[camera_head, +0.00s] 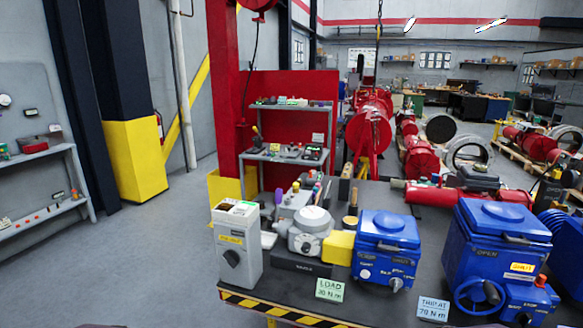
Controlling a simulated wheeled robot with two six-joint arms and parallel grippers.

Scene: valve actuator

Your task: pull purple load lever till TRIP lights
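A grey box (237,250) with a black knob stands at the bench's left end. Its top carries small coloured spots, too small to read as lit or unlit. Neither of my grippers can be made out in this view.
A blue actuator box (386,240) stands right of a yellow block (339,247). A larger blue actuator (490,250) with a handwheel fills the bench's right. The bench edge has yellow-black stripes (285,313). Open grey floor (120,265) lies to the left.

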